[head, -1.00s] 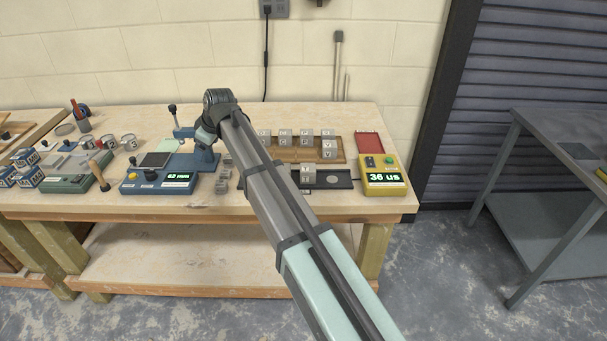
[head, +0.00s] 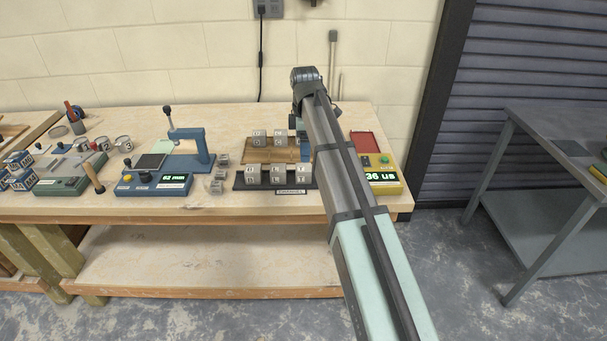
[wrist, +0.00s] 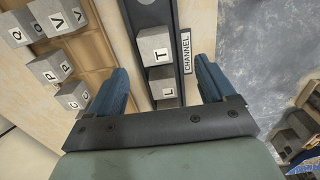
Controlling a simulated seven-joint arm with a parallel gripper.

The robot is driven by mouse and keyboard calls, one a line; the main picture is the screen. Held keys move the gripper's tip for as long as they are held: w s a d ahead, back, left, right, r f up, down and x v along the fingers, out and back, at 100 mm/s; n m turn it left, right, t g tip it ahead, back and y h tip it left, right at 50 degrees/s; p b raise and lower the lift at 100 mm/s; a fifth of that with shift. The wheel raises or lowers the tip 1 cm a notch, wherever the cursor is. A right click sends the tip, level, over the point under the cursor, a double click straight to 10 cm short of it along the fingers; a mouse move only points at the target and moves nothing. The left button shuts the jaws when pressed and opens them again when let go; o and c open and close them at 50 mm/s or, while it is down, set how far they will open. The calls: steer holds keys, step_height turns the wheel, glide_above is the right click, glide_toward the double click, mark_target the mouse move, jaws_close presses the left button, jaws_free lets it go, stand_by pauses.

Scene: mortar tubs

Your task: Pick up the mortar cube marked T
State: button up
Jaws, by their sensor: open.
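The mortar cube marked T (wrist: 153,43) is a grey block in a dark channel tray (wrist: 185,70) in the wrist view. In the head view the T cube (head: 303,174) is the rightmost of three cubes in the tray (head: 240,183). My gripper (wrist: 161,66) is open and empty, with one blue finger on each side of the tray. The cube marked L (wrist: 162,83) shows between the fingers, and the T cube lies just beyond the fingertips. In the head view my arm hides most of the gripper.
A wooden tray (head: 258,156) behind the channel holds several lettered cubes. A yellow meter (head: 384,184) stands to the right. A blue gauge (head: 155,184) and loose small grey blocks (head: 217,186) are to the left. The table's front edge is close to the channel.

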mark_target(303, 168)
step_height(303, 168, down, 4)
steer(key=shift+f, duration=0.25)
steer(key=shift+w+a+f, duration=0.1)
steer(key=shift+w+f, duration=0.1)
steer(key=shift+f, duration=1.1)
steer(key=shift+w+a+f, duration=0.1)
steer(key=shift+w+f, duration=0.1)
steer(key=shift+f, duration=1.1)
steer(key=c, duration=1.2)
steer(key=shift+c, duration=0.2)
